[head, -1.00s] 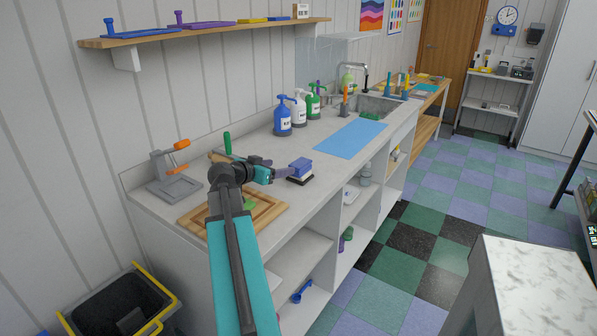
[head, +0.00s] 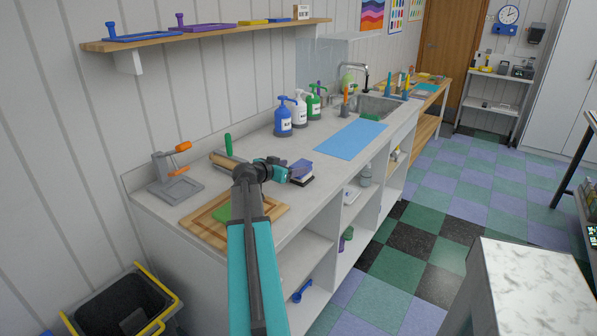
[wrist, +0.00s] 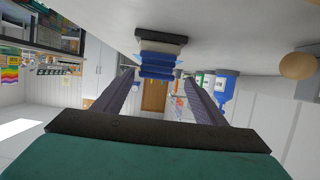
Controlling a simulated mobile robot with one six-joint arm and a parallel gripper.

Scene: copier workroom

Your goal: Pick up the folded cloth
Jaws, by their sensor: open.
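The folded cloth (head: 303,167) looks like a small blue-purple layered stack on a dark base (head: 304,181) on the counter. My gripper (head: 290,172) is just left of it in the head view, and its fingers partly cover the near side. In the wrist view the picture is turned over, with the counter at the top. There the blue cloth (wrist: 158,66) shows ahead, between the lines of the two open fingers (wrist: 160,82). The gripper is empty. I cannot tell whether the fingertips reach past the cloth's near edge.
A wooden board (head: 262,217) with a green item (head: 222,215) lies below my arm. A grey press-like stand (head: 176,187) is at the left. Pump bottles (head: 283,120) stand behind the cloth. A flat blue mat (head: 351,138) lies right of it on clear counter.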

